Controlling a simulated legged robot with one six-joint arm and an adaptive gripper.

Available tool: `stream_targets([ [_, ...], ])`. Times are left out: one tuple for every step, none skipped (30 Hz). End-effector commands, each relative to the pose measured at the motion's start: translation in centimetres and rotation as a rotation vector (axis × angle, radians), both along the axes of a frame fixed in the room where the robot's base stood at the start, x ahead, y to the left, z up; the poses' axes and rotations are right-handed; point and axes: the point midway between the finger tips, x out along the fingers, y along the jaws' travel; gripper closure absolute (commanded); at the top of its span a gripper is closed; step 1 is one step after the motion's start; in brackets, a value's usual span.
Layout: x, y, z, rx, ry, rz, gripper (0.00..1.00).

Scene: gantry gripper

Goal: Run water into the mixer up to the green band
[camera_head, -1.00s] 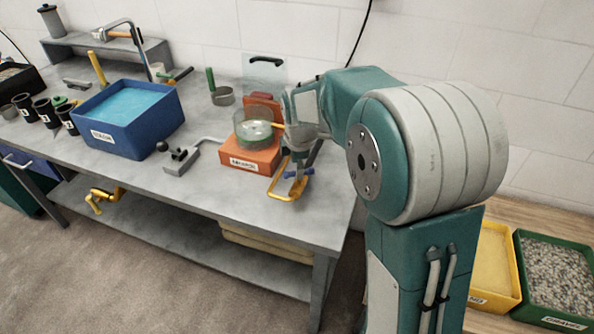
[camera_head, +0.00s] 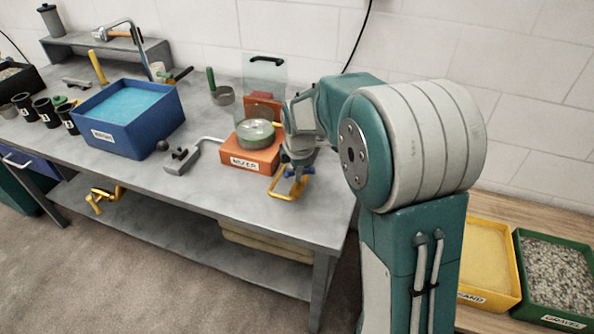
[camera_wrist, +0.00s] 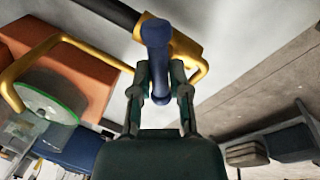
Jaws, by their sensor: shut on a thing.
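The mixer is an orange base (camera_head: 250,158) with a clear round bowl (camera_head: 255,134) on the bench. The bowl and its green band (camera_wrist: 66,112) show at left in the wrist view; the water level inside is not clear. A yellow pipe (camera_wrist: 85,48) with a blue tap handle (camera_wrist: 157,38) stands beside the mixer, its bent end near the bowl. My gripper (camera_wrist: 160,85) is shut on the blue handle, one finger on each side of it. In the head view my wrist hides part of the pipe and the fingers.
A clear panel with a black handle (camera_head: 265,72) stands behind the mixer. A grey block with a bent rod (camera_head: 183,158) and a blue bin (camera_head: 130,118) lie to the left. Yellow and green trays (camera_head: 555,280) are at right. The bench front is clear.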

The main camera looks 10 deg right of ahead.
Motion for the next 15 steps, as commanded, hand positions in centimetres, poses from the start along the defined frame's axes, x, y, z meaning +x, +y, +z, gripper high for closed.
stream_targets([
  [0.11, 0.27, 0.00, 0.003, -0.003, -0.005, 1.00],
  [0.12, 0.27, 0.00, 0.003, -0.004, -0.013, 1.00],
  [0.15, 0.28, 0.00, 0.003, -0.004, -0.026, 1.00],
  [0.16, 0.29, 0.00, 0.003, -0.004, -0.036, 1.00],
  [0.18, 0.32, 0.01, 0.003, -0.004, -0.049, 1.00],
  [0.20, 0.35, 0.01, 0.003, -0.004, -0.070, 1.00],
  [0.22, 0.37, 0.01, 0.003, -0.004, -0.086, 1.00],
  [0.24, 0.39, 0.01, 0.004, -0.004, -0.104, 1.00],
  [0.27, 0.41, 0.02, 0.004, -0.004, -0.130, 1.00],
  [0.30, 0.43, 0.02, 0.004, -0.005, -0.150, 1.00],
  [0.33, 0.45, 0.03, 0.004, -0.005, -0.171, 1.00],
  [0.37, 0.48, 0.04, 0.005, -0.006, -0.202, 1.00],
  [0.40, 0.49, 0.05, 0.004, -0.006, -0.223, 1.00],
  [0.44, 0.50, 0.06, 0.004, -0.007, -0.245, 1.00],
  [0.48, 0.51, 0.07, 0.005, -0.007, -0.274, 1.00],
])
